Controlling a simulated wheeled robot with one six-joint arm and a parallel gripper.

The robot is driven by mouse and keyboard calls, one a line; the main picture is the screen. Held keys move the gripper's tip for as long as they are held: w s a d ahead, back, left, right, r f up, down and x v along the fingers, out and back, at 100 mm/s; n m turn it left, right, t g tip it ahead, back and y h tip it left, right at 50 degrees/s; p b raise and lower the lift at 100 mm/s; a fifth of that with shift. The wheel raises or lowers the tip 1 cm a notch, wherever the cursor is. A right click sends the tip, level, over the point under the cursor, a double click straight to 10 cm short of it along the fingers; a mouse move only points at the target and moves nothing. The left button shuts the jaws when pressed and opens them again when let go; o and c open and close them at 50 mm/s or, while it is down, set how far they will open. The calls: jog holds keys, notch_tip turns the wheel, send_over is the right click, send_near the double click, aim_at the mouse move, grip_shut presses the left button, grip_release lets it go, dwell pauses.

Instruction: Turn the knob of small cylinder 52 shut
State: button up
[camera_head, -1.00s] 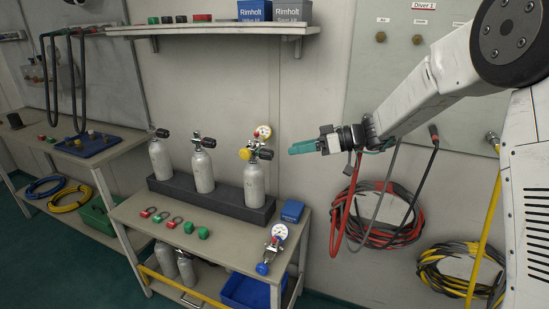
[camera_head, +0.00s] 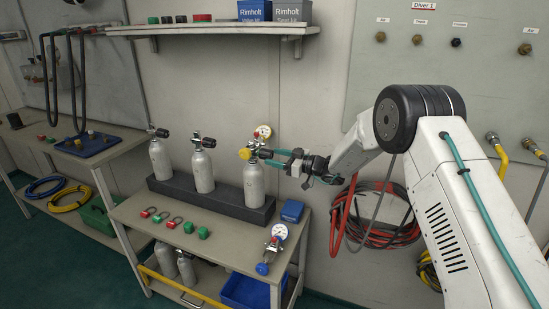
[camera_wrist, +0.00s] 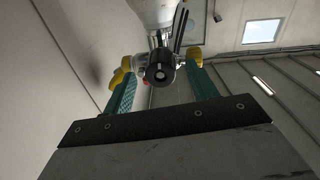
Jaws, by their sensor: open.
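The right-hand small cylinder (camera_head: 254,182) is pale grey and stands upright in the dark rack block. It carries a yellow knob (camera_head: 245,153) on the left of its valve and a round gauge (camera_head: 263,132) above. No number is legible, so I cannot tell which cylinder is 52. My gripper (camera_head: 265,158) is at this valve, reaching in from the right. In the wrist view its teal fingers stand apart, with the black valve knob (camera_wrist: 160,73) between them. Gaps show on both sides of the knob. Yellow parts show near the fingertips.
Two other cylinders (camera_head: 203,171) (camera_head: 160,160) stand to the left in the rack block (camera_head: 178,189). A blue box (camera_head: 292,211) and a regulator with a gauge (camera_head: 280,232) lie on the bench near its right end. The shelf (camera_head: 215,29) hangs above. Red hose coils hang right.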

jog(key=shift+w+a, duration=0.2)
jog(key=shift+a, duration=0.3)
jog(key=c, duration=1)
